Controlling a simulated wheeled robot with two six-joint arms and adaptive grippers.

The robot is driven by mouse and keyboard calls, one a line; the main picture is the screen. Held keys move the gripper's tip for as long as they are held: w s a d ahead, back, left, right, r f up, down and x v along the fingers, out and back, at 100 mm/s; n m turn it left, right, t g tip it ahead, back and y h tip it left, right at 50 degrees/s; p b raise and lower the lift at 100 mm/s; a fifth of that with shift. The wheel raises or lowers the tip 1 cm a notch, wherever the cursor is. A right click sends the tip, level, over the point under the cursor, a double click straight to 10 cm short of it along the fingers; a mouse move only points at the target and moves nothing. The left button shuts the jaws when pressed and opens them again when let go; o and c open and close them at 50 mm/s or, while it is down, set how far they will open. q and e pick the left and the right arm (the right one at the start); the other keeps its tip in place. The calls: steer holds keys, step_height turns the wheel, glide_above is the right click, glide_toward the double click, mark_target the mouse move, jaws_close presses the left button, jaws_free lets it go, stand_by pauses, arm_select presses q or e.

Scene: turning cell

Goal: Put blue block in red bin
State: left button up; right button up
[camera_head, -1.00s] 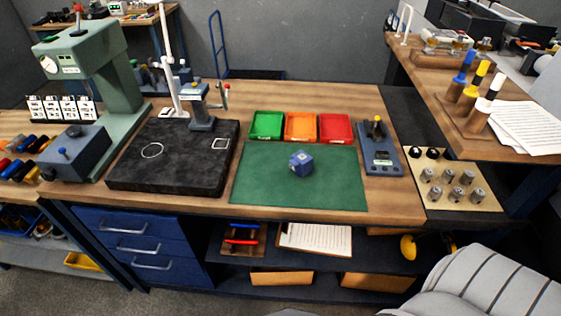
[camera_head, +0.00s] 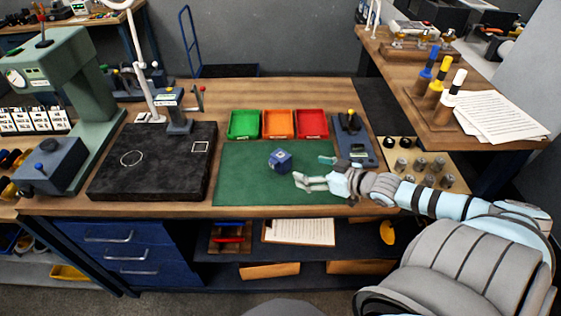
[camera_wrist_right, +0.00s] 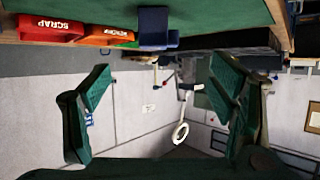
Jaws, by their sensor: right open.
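The red bin (camera_head: 312,124) stands behind the mat, the rightmost of three bins. In the right wrist view the red bin (camera_wrist_right: 50,28) bears the word SCRAP. My right gripper (camera_head: 310,171) is open and empty above the mat, to the right of the block and apart from it. Its spread fingers (camera_wrist_right: 160,80) show in the wrist view. My left gripper is not in view.
The orange bin (camera_head: 279,124) and green bin (camera_head: 244,124) stand left of the red bin. A dark blue fixture (camera_head: 353,140) is right of the red bin. A black surface plate (camera_head: 150,180) with a stand lies left of the mat. The mat's left and front are clear.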

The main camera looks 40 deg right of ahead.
steer(key=b, duration=0.9)
glide_toward(279, 157)
steer(key=shift+w+d+f, duration=0.1)
steer(key=shift+w+f, duration=0.1)
steer(key=shift+f, duration=0.4)
steer(key=shift+w+f, duration=0.2)
steer(key=shift+f, duration=0.35)
steer(key=w+b, duration=0.2)
steer(key=w, duration=0.1)
steer(key=shift+f, duration=0.3)
steer(key=x, duration=0.3)
steer(key=r+b+x, duration=0.1)
steer(key=x, duration=0.1)
steer(key=shift+w+a+f, duration=0.15)
steer(key=shift+w+a, duration=0.2)
steer(key=shift+w, duration=0.25)
steer(key=shift+s, duration=0.1)
steer(key=c, duration=1.4)
